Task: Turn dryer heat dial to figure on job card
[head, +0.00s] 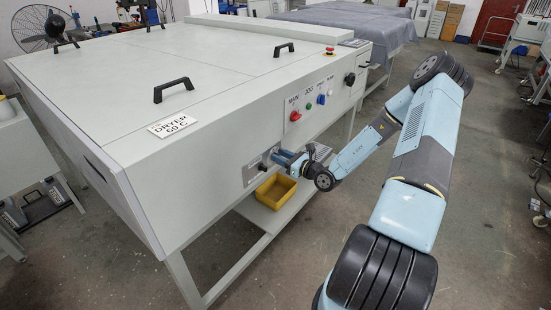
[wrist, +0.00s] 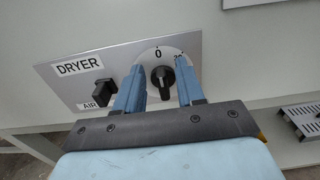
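The dryer panel (head: 254,172) is a grey plate low on the machine's front. In the wrist view it carries a DRYER label (wrist: 79,65) and a black heat dial (wrist: 163,80), with 0 above the dial and a partly covered 20 to its right. The dial's pointer seems to be near 0. My gripper (wrist: 159,73) is open, its blue fingers on either side of the dial; I cannot tell if they touch it. In the head view my gripper (head: 284,157) is at the panel and hides the dial. The job card (head: 173,126) on the machine top reads DRYER 60 C.
A black AIR switch (wrist: 104,91) is left of the dial, close to my left finger. A yellow bin (head: 275,191) sits below the panel. A red knob (head: 295,116) and other controls are on the front above. Open floor lies to the right.

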